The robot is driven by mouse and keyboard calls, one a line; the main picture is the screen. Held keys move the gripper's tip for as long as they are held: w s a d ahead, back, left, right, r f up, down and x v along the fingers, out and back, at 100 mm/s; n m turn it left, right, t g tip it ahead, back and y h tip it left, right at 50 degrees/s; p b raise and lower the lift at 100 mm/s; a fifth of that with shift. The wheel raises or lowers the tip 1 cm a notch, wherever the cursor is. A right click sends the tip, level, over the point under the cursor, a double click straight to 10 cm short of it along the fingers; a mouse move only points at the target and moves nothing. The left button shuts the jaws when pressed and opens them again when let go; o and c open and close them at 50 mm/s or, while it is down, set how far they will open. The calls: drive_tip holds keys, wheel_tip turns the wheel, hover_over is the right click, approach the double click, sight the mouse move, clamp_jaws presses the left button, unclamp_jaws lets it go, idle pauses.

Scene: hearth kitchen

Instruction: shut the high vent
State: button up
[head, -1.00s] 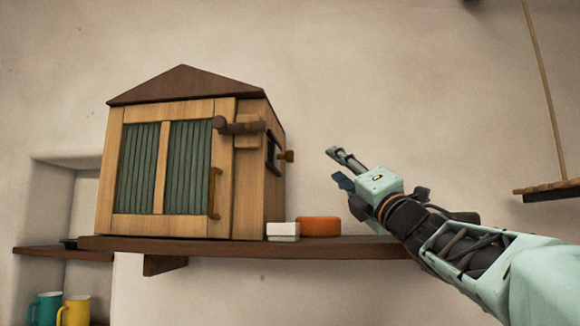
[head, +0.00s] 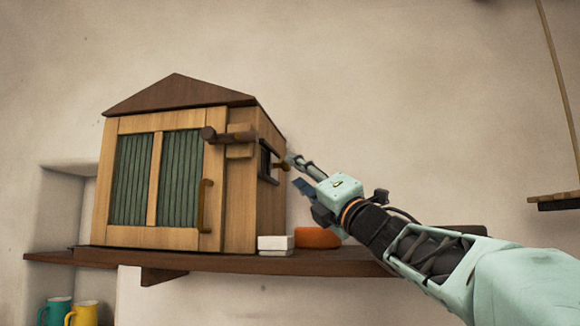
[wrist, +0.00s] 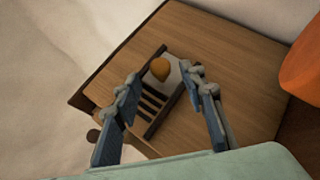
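The vent (head: 267,165) is a dark slatted opening in the right side of a wooden cabinet (head: 240,205). In the wrist view the vent (wrist: 152,104) shows dark slats in a frame, with a round orange-brown knob (wrist: 160,68) at one end. The knob also shows in the head view (head: 280,167), sticking out from the side wall. My gripper (head: 294,171) is just right of the knob. In the wrist view my gripper (wrist: 162,80) is open and empty, its fingers spread with the knob in line between them. Whether a finger touches the knob cannot be told.
The cabinet stands on a wall shelf (head: 210,262). A white box (head: 275,243) and an orange object (head: 318,238) sit on the shelf, below my gripper. A teal mug (head: 56,311) and a yellow mug (head: 84,313) are lower left. The wall above is clear.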

sight(290, 167)
drive_tip(key=shift+p+x, duration=1.35)
drive_tip(key=shift+x, duration=0.7)
clamp_jaws()
